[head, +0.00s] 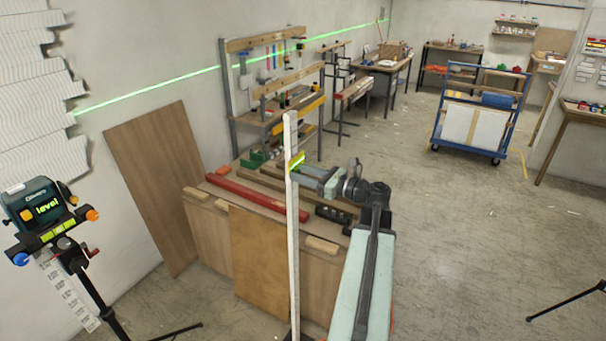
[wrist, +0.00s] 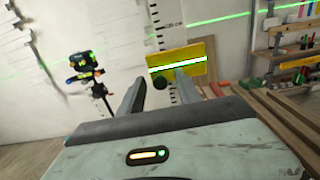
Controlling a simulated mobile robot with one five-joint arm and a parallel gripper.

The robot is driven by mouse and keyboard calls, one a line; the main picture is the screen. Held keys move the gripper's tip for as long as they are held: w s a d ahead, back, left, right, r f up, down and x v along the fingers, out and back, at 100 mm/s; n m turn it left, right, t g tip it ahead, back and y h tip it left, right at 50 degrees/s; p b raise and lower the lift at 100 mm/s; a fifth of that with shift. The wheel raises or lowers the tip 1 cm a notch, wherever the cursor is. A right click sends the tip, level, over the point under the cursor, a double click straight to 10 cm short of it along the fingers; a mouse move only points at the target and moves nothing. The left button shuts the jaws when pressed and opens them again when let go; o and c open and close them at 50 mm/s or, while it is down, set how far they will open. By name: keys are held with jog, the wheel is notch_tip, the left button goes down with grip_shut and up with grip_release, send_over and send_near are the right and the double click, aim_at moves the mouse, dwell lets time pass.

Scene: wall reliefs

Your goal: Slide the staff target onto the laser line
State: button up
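The pale staff (head: 293,235) stands upright in the middle of the head view; its graduated face shows in the wrist view (wrist: 161,20). The yellow target (head: 297,159) sits on its upper part. In the wrist view the target (wrist: 200,54) has a bright green-white line across it, near mid-height. A dark round knob (wrist: 160,82) shows at its lower edge. My gripper (wrist: 159,80) is open, its fingers apart on either side of the knob with visible gaps. In the head view my gripper (head: 308,171) is just right of the target.
The laser level (head: 42,205) stands on a tripod at the left. Its green laser line (head: 150,92) runs along the wall. A low bench (head: 212,232) with a red beam (head: 257,196) stands behind the staff. A blue cart (head: 480,112) stands farther back; open floor lies at the right.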

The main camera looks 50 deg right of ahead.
jog(key=v, duration=0.7)
jog(key=shift+s, duration=0.4)
jog(key=w+a+f+n+g+y, duration=0.1)
jog(key=w+a+f+n+g, duration=0.4)
jog(key=a, duration=0.5)
jog(key=w+a+f+n+g+y, duration=0.1)
jog(key=w+a+f+n+g, duration=0.2)
jog(key=w+a+f+n, duration=0.5)
jog(key=w+a+f+n+g, duration=0.2)
jog(key=a+f+n+g, duration=0.15)
jog(key=a, duration=0.85)
jog(key=s+a+f+n+g+h, duration=0.1)
jog(key=a+f+n+g+h, duration=0.25)
jog(key=a+n, duration=0.5)
jog(key=s+a+f+n+g+h, duration=0.15)
jog(key=a+f+n, duration=0.25)
jog(key=a+n, duration=0.4)
notch_tip(320, 180, up, 9)
jog(key=s+a+h+p, duration=0.1)
jog(key=p, duration=0.7)
jog(key=shift+s+a+g+p, duration=0.15)
jog(key=shift+s+g+p, duration=0.25)
jog(key=shift+g, duration=0.05)
